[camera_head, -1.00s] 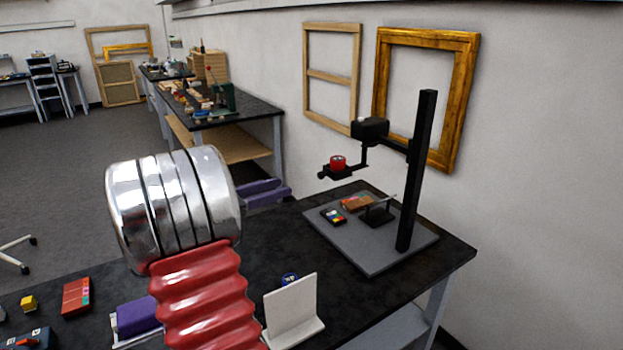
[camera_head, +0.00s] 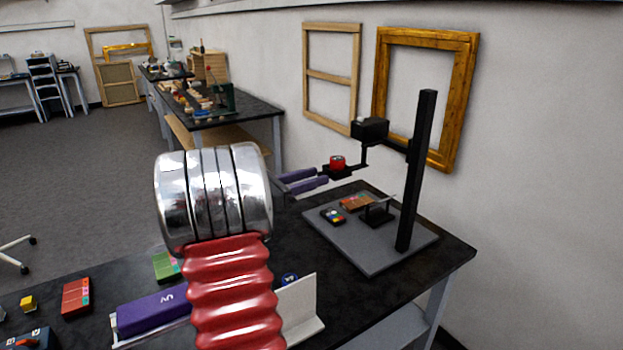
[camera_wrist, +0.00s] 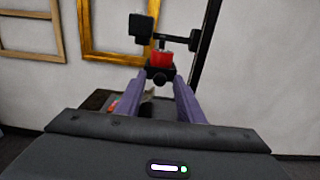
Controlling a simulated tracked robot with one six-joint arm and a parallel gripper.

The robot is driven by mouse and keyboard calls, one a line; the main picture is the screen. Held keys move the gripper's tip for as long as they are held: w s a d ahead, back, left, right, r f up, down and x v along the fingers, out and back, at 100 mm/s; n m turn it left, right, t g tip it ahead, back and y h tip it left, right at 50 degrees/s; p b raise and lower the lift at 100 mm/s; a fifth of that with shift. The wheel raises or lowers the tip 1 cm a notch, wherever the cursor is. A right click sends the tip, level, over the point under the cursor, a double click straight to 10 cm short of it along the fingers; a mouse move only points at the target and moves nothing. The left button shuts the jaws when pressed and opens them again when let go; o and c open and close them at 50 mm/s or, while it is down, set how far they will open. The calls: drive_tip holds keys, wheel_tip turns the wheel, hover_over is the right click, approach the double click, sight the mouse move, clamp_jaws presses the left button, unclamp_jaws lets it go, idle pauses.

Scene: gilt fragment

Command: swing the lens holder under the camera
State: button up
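The lens holder (camera_head: 345,170) is a black arm with a red ring-shaped lens (camera_head: 337,162) on it, hanging from the copy stand. It is swung out to the left, below and to the left of the black camera (camera_head: 370,129). In the wrist view the red lens (camera_wrist: 162,57) and the camera (camera_wrist: 141,27) show ahead. My gripper (camera_head: 320,176) has its purple fingers spread, with tips close to the holder's outer end. In the wrist view my gripper (camera_wrist: 161,80) is open, with the holder's black knob (camera_wrist: 159,73) at or between the fingertips; contact cannot be told.
The stand's black post (camera_head: 416,170) rises from a grey baseboard (camera_head: 370,255) carrying a colour card (camera_head: 333,216) and a fragment (camera_head: 356,202) beside a small black support. A white angled panel (camera_head: 297,310) and purple box (camera_head: 152,311) stand nearer on the table. Frames hang on the wall.

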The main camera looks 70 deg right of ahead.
drive_tip(key=shift+c, duration=0.4)
clamp_jaws()
